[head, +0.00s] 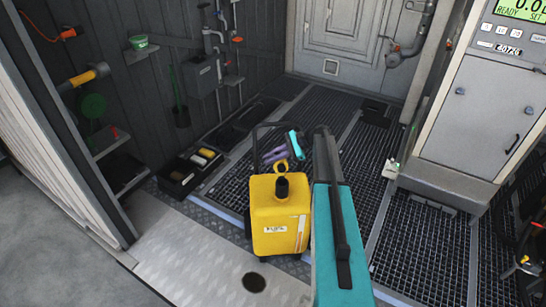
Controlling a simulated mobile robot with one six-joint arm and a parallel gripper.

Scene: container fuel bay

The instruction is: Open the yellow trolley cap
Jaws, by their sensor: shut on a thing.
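The yellow trolley (279,222) stands upright on the floor in the middle of the head view, with a pale label on its front and a dark handle frame behind. A dark neck (282,189) rises from its top. The exact contact is too small to see.
Open dark trays (188,172) with small items lie left of the trolley. A grey cabinet (475,118) with a lit display stands at right, shelves at left. A dark round hole (253,282) is in the floor in front. Grating right of my arm is mostly clear.

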